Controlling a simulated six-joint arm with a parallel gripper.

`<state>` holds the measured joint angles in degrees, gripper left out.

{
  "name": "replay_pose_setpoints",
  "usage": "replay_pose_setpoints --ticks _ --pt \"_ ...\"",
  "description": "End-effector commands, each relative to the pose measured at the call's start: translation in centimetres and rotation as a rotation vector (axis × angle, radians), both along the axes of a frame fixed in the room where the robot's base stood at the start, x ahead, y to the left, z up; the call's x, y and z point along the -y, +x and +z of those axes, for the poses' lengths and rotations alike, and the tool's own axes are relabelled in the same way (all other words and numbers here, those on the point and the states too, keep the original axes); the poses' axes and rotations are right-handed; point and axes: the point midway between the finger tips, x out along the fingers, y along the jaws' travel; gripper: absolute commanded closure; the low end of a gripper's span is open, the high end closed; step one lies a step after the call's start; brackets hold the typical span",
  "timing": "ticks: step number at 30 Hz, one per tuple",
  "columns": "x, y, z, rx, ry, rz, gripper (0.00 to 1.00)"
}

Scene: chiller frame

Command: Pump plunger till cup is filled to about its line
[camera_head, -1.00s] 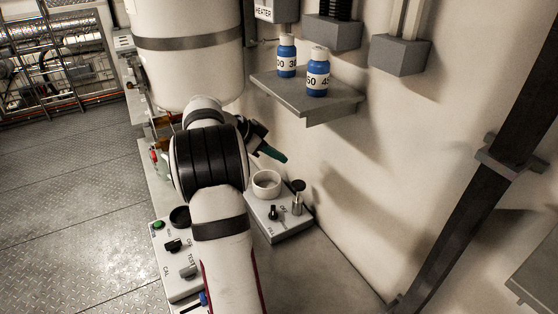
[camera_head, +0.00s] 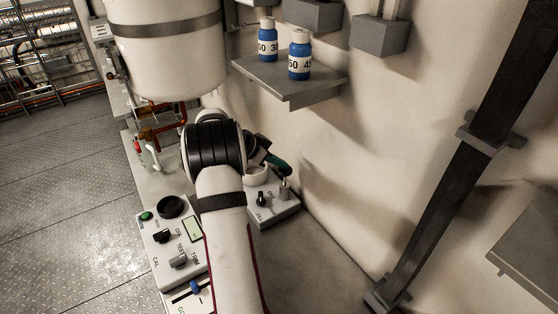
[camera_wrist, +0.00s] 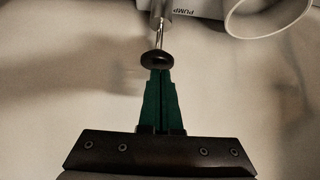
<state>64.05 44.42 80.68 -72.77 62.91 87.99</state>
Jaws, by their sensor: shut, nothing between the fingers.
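The white cup (camera_head: 254,177) sits on the same box, partly hidden by my arm. Part of its rim (camera_wrist: 262,28) shows in the wrist view. Its line and fill level cannot be seen.
A black switch (camera_head: 261,198) sits on the box beside the plunger. A control panel (camera_head: 165,240) with knobs lies left of my arm. A shelf (camera_head: 290,85) with two blue bottles is on the wall above. A large white tank (camera_head: 165,60) stands behind.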

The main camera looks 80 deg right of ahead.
Motion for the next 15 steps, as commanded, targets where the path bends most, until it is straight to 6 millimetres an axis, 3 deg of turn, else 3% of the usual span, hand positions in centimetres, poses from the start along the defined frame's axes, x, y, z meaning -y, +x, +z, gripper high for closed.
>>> replay_pose_setpoints --ticks 6,15 --pt "0.0 0.0 -3.0 -0.003 0.002 -0.001 1.0" --pt "-0.1 0.0 -3.7 -0.002 0.004 -0.001 1.0"
